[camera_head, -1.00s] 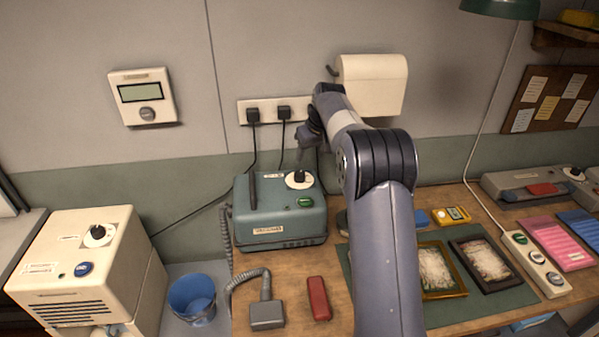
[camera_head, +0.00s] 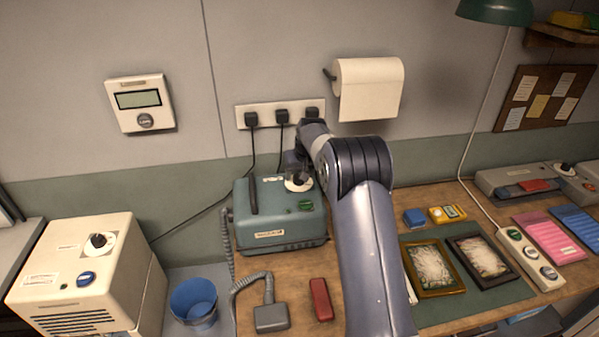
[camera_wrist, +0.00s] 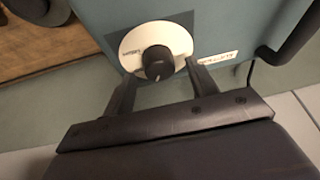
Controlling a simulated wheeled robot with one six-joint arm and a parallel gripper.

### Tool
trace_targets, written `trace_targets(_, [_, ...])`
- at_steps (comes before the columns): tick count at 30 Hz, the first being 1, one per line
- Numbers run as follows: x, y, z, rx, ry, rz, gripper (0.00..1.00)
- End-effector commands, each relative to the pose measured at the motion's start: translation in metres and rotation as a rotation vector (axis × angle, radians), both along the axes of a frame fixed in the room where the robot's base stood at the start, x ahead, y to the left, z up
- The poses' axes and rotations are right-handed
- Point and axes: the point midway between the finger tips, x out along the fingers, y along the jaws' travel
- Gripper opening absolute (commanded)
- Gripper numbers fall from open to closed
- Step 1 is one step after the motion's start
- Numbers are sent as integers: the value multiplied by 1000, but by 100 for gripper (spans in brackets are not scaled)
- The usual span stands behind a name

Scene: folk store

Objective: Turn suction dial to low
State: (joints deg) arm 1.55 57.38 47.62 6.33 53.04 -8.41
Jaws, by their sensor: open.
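In the wrist view my gripper (camera_wrist: 160,76) is open, with one finger on each side of the knob's near part. I cannot tell whether the fingers touch it.
A grey hose with a nozzle (camera_head: 271,316) and a red block (camera_head: 321,299) lie in front of the unit. A cream box with another dial (camera_head: 99,243) and a blue bucket (camera_head: 194,302) are left. A power strip (camera_head: 280,114) and paper roll (camera_head: 367,88) are on the wall behind.

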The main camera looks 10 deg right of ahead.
Motion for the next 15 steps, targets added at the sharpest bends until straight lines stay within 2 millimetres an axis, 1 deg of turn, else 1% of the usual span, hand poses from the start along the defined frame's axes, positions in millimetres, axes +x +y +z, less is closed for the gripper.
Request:
trace_targets(4, [3,1,-7,0,-1,0,55])
trace_targets(12, [4,1,-9,0,-1,1,55])
trace_targets(13, [4,1,-9,0,-1,1,54])
trace_targets(15, [4,1,-9,0,-1,1,49])
